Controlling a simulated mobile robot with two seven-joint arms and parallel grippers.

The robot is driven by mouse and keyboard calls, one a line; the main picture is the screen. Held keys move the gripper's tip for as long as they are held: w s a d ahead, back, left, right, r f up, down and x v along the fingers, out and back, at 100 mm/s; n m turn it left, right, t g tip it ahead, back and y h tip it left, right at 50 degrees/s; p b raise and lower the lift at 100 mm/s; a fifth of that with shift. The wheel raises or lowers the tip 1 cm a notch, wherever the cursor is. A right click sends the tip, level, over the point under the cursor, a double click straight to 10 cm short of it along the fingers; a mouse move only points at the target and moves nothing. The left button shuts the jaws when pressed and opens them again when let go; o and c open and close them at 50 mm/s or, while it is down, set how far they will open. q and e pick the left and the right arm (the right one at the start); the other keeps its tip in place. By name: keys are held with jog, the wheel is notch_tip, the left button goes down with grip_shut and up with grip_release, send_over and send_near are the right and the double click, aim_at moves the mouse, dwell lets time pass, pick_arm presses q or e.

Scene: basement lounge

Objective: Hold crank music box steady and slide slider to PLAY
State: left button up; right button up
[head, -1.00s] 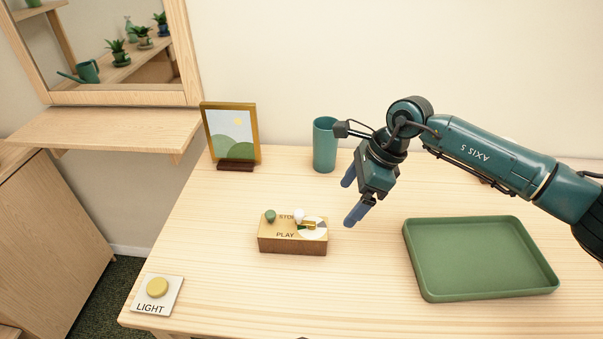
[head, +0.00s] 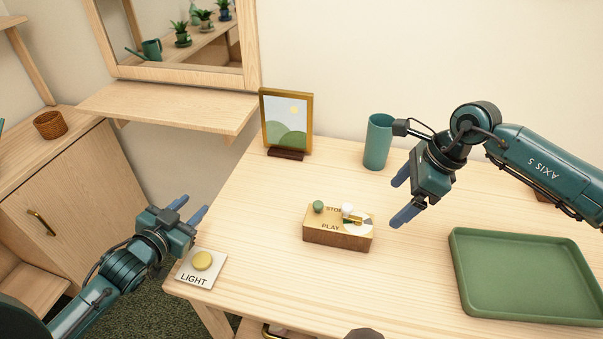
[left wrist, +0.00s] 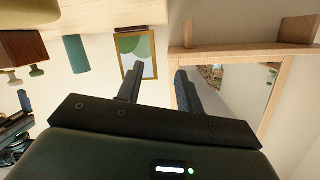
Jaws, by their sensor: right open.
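The crank music box (head: 338,238) is a small wooden box with a gold top, standing on the table. Its top carries the words STOP and PLAY, a green knob (head: 318,206), a white knob (head: 347,209) and a round white dial. The green knob stands to the left of the words, nearer the STOP end. My left gripper (head: 190,208) is open and empty, left of the box near the light switch; its fingers also show in the left wrist view (left wrist: 157,85). My right gripper (head: 402,197) is open and empty, right of the box and apart from it.
A LIGHT switch plate (head: 201,267) lies at the table's left corner, close to my left gripper. A green tray (head: 470,300) is at the right. A teal cup (head: 378,142) and a picture frame (head: 288,122) stand at the back. Tabletop around the box is clear.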

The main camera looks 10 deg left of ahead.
aim_at(370, 225)
pick_arm(q)
jog(key=w+d+r+m+g+h, duration=0.1)
jog(key=w+d+r+m+h, duration=0.2)
jog(key=d+r+m+h, duration=1.3)
jog(key=s+d+f+m+g+y, duration=0.1)
jog(key=s+d+m+g+y, duration=0.15)
jog(key=d+m+g, duration=0.65)
jog(key=s+d+f+m+g+y, duration=0.25)
jog(key=d+m+g, duration=0.35)
jog(key=m, duration=0.5)
jog(key=w+a+f+m+t+y, duration=0.1)
jog(key=w+a+m+t+y, duration=0.2)
jog(key=y, duration=0.7)
jog(key=w+a, duration=0.2)
jog(key=a, duration=0.1)
jog(key=shift+w+a+f+t, duration=0.2)
jog(key=shift+w+a+t, duration=0.15)
jog(key=shift+t, duration=0.05)
pick_arm(e)
jog(key=x, duration=1.3)
jog(key=shift+f, duration=0.1)
